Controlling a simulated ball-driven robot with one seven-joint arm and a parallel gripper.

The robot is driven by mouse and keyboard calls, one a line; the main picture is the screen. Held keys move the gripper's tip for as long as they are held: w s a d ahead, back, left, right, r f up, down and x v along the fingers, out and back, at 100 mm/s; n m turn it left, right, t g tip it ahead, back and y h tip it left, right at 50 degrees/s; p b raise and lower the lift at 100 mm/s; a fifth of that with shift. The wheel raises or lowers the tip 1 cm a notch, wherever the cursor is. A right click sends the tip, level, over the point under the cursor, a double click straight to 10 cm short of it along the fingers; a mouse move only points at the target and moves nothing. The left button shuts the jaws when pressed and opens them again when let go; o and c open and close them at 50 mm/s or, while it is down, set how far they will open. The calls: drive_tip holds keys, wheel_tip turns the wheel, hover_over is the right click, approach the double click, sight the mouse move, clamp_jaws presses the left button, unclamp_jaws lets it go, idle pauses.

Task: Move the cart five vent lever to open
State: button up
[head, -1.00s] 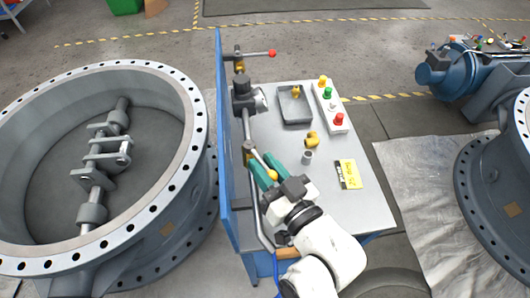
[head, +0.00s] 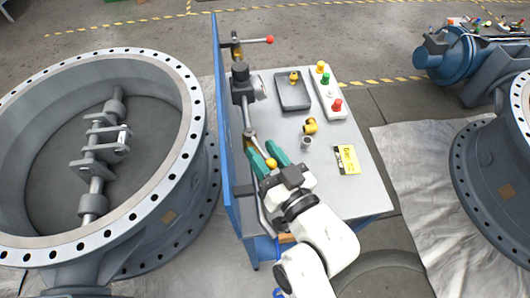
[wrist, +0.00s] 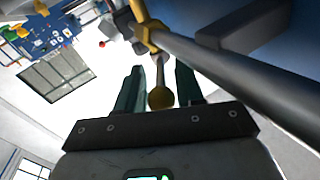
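The cart (head: 372,200) has a blue upright panel (head: 226,130) along its left side, with pipework beside it. A thin lever with a yellow ball knob (head: 271,164) runs from a brass fitting (head: 249,134) on the pipe. My gripper (head: 265,150) has green fingers, one on each side of the knob. In the wrist view the knob (wrist: 160,97) sits between the open fingers (wrist: 160,80), with gaps visible on both sides. No label naming the cart or lever is readable.
A red-knobbed lever (head: 269,40) is at the panel's far end. The cart top holds a grey tray (head: 308,104), a button box (head: 340,111), a brass fitting (head: 311,126), a grey cup (head: 306,143) and a yellow tag (head: 347,159). A large flanged valve (head: 185,165) stands left.

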drive_tip(key=shift+s, duration=0.1)
drive_tip(key=shift+s+d+f, duration=0.1)
drive_tip(key=shift+s+d, duration=0.1)
drive_tip(key=shift+s, duration=0.1)
drive_tip(key=b+v, duration=0.3)
drive_tip(key=v, duration=0.7)
drive_tip(key=shift+w+d, duration=0.1)
drive_tip(key=shift+w, duration=0.05)
